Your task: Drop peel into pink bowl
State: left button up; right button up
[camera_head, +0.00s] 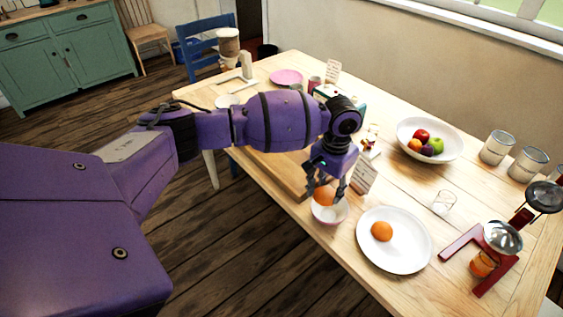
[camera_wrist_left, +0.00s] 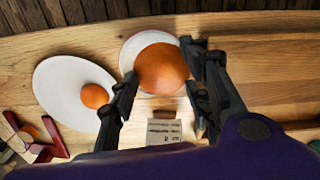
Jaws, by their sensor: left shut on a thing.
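My left gripper (camera_head: 331,189) is shut on a round orange peel piece (camera_head: 324,195). It also shows between the two dark fingers in the left wrist view (camera_wrist_left: 162,69). The pink bowl (camera_head: 328,215) stands on the table near the front edge, directly below the held peel. In the wrist view the bowl's pale rim (camera_wrist_left: 128,56) shows behind the peel, which hides most of its inside. I cannot tell whether the peel touches the bowl. Another orange piece (camera_head: 381,231) lies on the white plate (camera_head: 411,256) to the right. My right gripper is not in view.
A red juicer (camera_head: 461,243) with an orange piece and a glass (camera_head: 444,203) stand right of the plate. A small printed card (camera_head: 363,178) stands close behind the gripper. A wooden board (camera_head: 284,178) lies left of it.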

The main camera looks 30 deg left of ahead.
pick_arm(q)
jog(key=o, duration=0.3)
jog(key=shift+w+r, duration=0.1)
jog(key=shift+r, duration=0.05)
jog(key=o, duration=0.5)
notch_tip(320, 180, up, 12)
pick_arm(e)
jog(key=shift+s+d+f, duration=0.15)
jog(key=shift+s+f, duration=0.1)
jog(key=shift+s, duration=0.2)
pick_arm(q)
jog(key=shift+d, duration=0.1)
